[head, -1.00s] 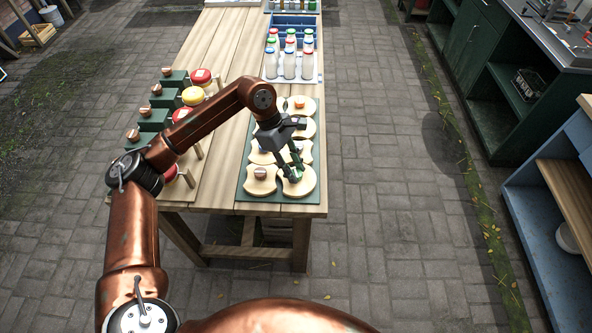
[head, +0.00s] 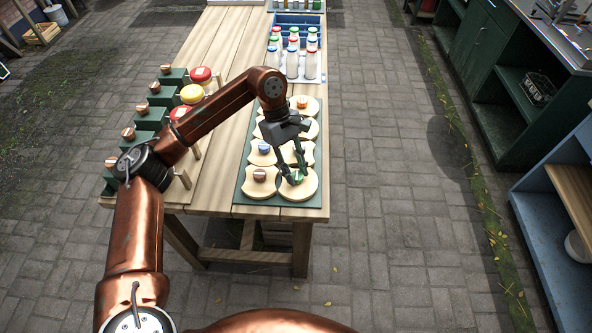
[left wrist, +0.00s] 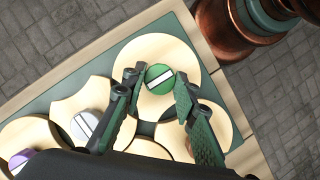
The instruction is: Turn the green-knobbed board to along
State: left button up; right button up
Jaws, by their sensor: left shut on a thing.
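The green-knobbed board (head: 311,192) is pale wood, at the near right corner of the dark green panel (head: 243,200). Its green knob (left wrist: 158,78) has a white stripe, which slants slightly in the left wrist view. My left gripper (head: 291,178) comes down over this knob, with one finger on each side, and is shut on it. In the left wrist view its fingers (left wrist: 157,83) flank the knob. They partly hide the knob in the head view. My right gripper is not in view.
Other pale boards with knobs fill the panel, including a brown-knobbed one (head: 259,184) beside it and a blue-knobbed one (head: 263,149) behind. Milk bottles (head: 292,64) stand beyond. Red- and yellow-lidded jars (head: 191,95) and green blocks (head: 146,118) are at left.

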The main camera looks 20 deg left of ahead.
pick_arm(q)
jog(key=o, duration=1.2)
jog(key=shift+c, duration=0.2)
jog(key=v, duration=1.2)
jog(key=shift+a, duration=0.1)
